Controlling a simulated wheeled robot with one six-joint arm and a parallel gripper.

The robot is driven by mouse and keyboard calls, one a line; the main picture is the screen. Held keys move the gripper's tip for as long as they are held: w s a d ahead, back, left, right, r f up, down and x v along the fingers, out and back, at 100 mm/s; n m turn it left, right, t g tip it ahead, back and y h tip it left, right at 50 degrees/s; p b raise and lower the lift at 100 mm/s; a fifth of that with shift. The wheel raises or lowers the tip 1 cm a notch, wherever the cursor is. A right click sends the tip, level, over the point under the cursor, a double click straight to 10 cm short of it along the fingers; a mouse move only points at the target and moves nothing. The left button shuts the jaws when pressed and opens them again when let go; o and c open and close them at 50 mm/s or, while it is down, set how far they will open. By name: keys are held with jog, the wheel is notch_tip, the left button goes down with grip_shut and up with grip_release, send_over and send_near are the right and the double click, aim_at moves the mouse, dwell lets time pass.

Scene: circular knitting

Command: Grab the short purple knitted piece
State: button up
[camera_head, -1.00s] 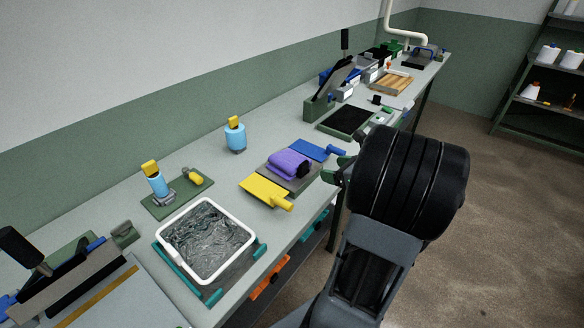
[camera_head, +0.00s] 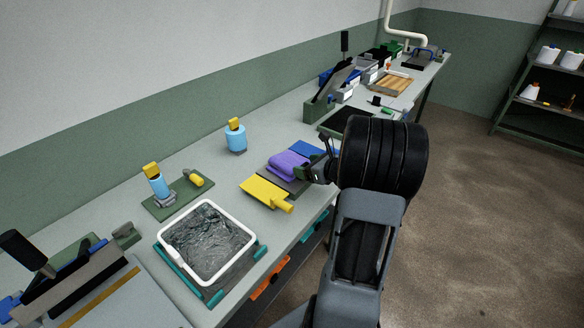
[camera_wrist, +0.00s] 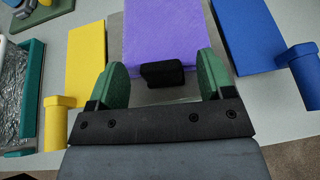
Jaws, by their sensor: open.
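The short purple knitted piece (camera_head: 288,162) lies on a dark grey plate (camera_head: 298,185) on the bench. It also shows in the wrist view (camera_wrist: 175,38), with a black block (camera_wrist: 165,75) at its near edge. My gripper (camera_wrist: 165,78) is open, with one green finger on each side of the black block and the near end of the purple piece. No contact with either finger is clear. In the head view my gripper (camera_head: 308,172) is at the right side of the purple piece and hides its near end and the black block.
A yellow paddle (camera_head: 266,192) lies to the left of the plate and a blue paddle (camera_head: 310,149) to the right. A white-rimmed tray (camera_head: 251,236) stands nearer on the bench. A blue bottle (camera_head: 236,138) stands behind. The bench strip between them is clear.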

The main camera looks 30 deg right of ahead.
jog(key=shift+c, duration=0.2)
jog(key=c, duration=1.1)
